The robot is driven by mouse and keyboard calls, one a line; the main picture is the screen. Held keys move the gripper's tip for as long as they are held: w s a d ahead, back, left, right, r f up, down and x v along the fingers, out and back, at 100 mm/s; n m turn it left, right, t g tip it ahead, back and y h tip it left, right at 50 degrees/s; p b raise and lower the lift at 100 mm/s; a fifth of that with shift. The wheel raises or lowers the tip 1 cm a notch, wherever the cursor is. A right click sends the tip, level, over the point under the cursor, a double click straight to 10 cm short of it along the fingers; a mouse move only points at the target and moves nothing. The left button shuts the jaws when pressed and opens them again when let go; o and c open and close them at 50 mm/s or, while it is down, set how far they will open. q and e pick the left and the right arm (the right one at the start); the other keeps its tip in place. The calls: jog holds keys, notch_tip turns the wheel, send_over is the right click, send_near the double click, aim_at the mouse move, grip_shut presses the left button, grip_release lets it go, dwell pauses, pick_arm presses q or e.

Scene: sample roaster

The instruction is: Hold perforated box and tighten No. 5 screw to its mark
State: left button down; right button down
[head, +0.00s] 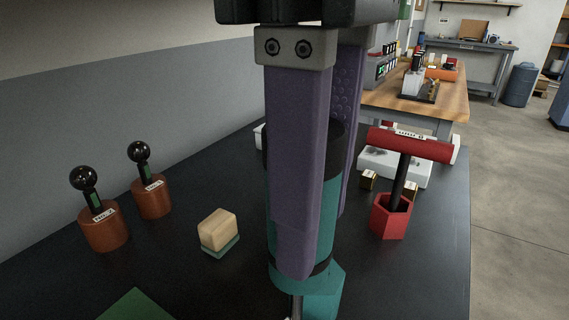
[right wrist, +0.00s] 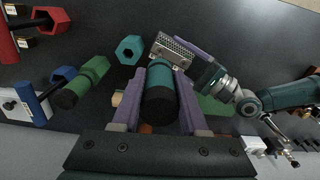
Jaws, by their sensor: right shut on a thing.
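My right gripper (head: 310,250) has purple fingers shut on the thick teal and black handle of a driver (head: 287,215). The handle is upright and its metal shaft shows just below the fingers. In the right wrist view the driver (right wrist: 160,95) sits between both fingers. Beyond it is a silver perforated box (right wrist: 172,48), with purple fingers of my left gripper (right wrist: 197,62) beside it. I cannot tell how firmly they close on it. The box and left gripper do not show in the head view. The No. 5 screw and its mark are not visible.
A red T-handle tool (head: 410,144) stands in a red holder (head: 392,216) at right. Two ball-topped knobs (head: 102,228) and a pale block (head: 218,228) are at left. Green (right wrist: 82,82) and blue tools show in the wrist view.

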jog(key=shift+r, duration=0.1)
jog(key=shift+r, duration=2.4)
pick_arm(q)
grip_release()
